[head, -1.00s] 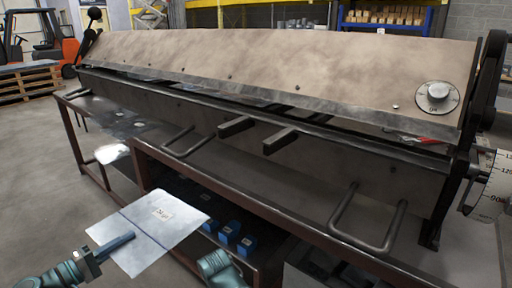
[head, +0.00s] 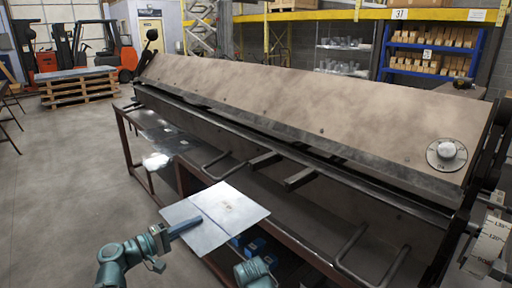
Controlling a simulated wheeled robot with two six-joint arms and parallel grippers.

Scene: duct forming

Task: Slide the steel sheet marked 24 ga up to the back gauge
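The steel sheet (head: 233,218), pale grey with a small label and a dark line across it, is in front of the large bending brake (head: 330,108). The label is too small to read clearly now; earlier it appears to read 24 ga. My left gripper (head: 186,228) lies over the sheet's near left edge and appears shut on it, holding it at a slight tilt. The sheet is apart from the brake's jaw (head: 300,147). The back gauge cannot be made out.
Two bar handles (head: 370,262) and two dark stubs (head: 300,179) stick out from the brake's front. Blue boxes (head: 258,247) sit on the shelf below. A dial (head: 446,153) is at the right end. Open floor (head: 70,190) lies to the left.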

